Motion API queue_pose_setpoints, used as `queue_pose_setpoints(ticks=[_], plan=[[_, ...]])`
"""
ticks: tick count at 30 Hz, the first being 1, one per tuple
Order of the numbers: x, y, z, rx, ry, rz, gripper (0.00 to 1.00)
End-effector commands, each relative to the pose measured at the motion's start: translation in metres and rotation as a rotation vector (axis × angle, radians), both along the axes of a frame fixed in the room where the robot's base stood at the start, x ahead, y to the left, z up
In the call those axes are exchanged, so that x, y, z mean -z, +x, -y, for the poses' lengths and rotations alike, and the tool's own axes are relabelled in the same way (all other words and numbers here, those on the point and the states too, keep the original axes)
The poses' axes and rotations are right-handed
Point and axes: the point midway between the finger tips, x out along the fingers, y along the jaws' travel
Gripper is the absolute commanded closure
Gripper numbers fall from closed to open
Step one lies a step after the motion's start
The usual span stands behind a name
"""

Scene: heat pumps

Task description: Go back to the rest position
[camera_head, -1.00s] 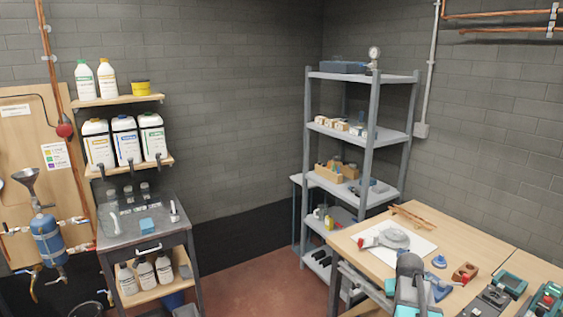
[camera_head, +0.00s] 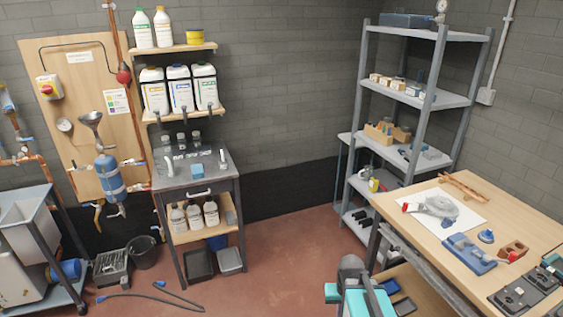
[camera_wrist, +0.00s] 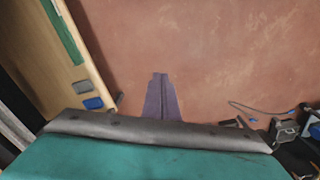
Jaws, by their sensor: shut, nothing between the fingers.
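My gripper (camera_wrist: 160,76) shows in the wrist view as two dark purple-grey fingers pressed together with nothing between them. It points out over the bare reddish floor (camera_wrist: 215,50). In the head view my arm, grey with teal parts, stands at the bottom centre, left of the wooden workbench (camera_head: 465,218). The fingers cannot be made out in that view.
The workbench and a grey shelf rack (camera_head: 440,98) stand on the right. A small dark cart (camera_head: 212,164) with bottles stands at the back wall. A hose (camera_head: 150,296) lies on the floor at left. Floor between cart and workbench is clear.

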Motion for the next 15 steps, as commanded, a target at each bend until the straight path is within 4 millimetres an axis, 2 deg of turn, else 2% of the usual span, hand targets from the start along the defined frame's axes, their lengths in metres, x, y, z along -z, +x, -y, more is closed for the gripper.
queue_pose_setpoints(ticks=[3, 6, 15], plan=[[0.007, -0.012, -0.020, -0.022, 0.008, -0.022, 1.00], [0.017, -0.021, -0.031, -0.032, 0.012, -0.039, 1.00], [0.074, -0.055, -0.028, -0.030, 0.013, -0.118, 1.00]])
